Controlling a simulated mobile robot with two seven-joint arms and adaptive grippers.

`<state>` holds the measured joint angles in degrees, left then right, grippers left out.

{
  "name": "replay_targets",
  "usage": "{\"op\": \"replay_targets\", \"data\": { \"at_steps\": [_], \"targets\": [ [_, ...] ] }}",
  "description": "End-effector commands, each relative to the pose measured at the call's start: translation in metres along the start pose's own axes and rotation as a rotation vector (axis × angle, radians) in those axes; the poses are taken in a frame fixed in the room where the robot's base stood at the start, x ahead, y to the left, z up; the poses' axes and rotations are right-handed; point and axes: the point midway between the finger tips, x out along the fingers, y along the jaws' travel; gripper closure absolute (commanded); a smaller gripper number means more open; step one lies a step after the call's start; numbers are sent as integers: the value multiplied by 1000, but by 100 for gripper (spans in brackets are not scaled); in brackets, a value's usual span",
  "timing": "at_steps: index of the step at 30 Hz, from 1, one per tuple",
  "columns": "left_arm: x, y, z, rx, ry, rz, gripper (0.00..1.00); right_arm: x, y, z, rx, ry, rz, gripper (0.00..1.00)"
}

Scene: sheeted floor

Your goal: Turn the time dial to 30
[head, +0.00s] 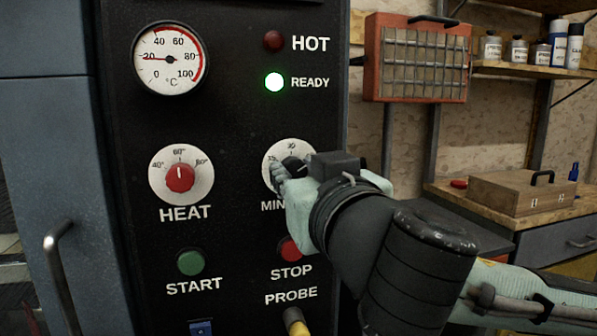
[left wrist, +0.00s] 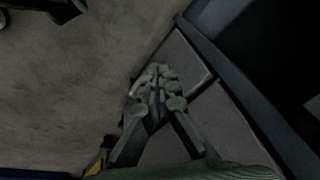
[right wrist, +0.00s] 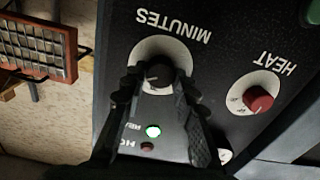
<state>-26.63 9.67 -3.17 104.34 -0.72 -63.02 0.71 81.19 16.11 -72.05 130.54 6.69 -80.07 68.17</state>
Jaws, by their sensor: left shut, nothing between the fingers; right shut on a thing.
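The minutes dial (head: 303,149) is a white disc with a dark knob (head: 293,164) on a black panel. I read a 30 at its top in the head view. My right gripper (head: 284,171) is shut on the knob and covers the disc's lower part. The right wrist view shows the knob (right wrist: 158,73) between the two fingers of my right gripper (right wrist: 155,78). I cannot tell surely which number the pointer faces. My left gripper (left wrist: 158,78) is shut and empty over the floor, away from the panel.
The red heat knob (head: 180,178) is left of the minutes dial. The green start button (head: 191,263), red stop button (head: 290,249) and yellow probe plug (head: 296,322) lie below. The ready lamp (head: 274,82) is lit green. A workbench with a wooden box (head: 520,192) stands at right.

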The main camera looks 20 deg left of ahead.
Motion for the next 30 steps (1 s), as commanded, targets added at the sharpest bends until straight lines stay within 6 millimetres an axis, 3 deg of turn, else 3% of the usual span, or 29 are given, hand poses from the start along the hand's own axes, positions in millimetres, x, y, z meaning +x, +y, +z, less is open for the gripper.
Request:
{"op": "replay_targets", "data": {
  "at_steps": [14,23,30],
  "targets": [
    [-3,1,7,2,-12,-1,100,0,-1,2,-95,-3,-1,100],
    [-19,-2,-6,1,6,-9,100,0,-1,1,-341,-3,0,100],
    [-12,-2,-2,0,3,-5,100,0,-1,1,-571,-3,-1,100]
  ]
}}
